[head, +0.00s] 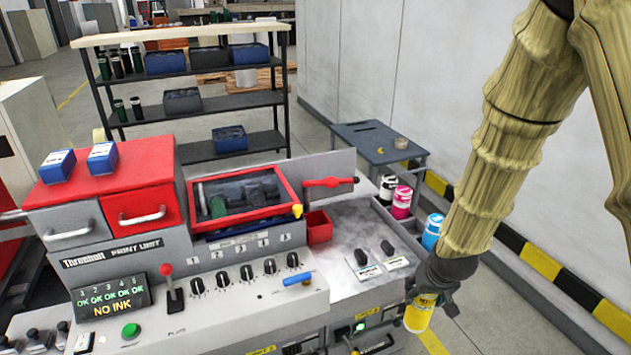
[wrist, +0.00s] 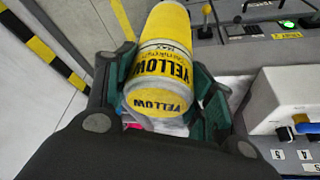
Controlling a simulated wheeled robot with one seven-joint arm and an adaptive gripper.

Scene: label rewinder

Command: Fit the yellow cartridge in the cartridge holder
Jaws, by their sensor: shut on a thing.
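The yellow cartridge (head: 419,314) is held at the right front of the print unit; its label reads YELLOW in the wrist view (wrist: 162,65). My gripper (head: 436,286) is shut around its body, with a green-padded finger on each side in the wrist view (wrist: 165,92). In the head view the cartridge hangs tilted below my wrist. The cartridge holder (head: 403,234) runs along the machine's right side. Black (head: 388,188), magenta (head: 402,203) and cyan (head: 432,232) cartridges stand in it. My arm and gripper hide the holder's near end, so I cannot see a free slot there.
The print unit's display (head: 111,303) reads NO INK. A red bin (head: 319,227) and black knobs sit on the machine top. A grey side table (head: 372,140) stands behind the holder. The wall with a black-and-yellow stripe (head: 541,263) lies to the right of my arm.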

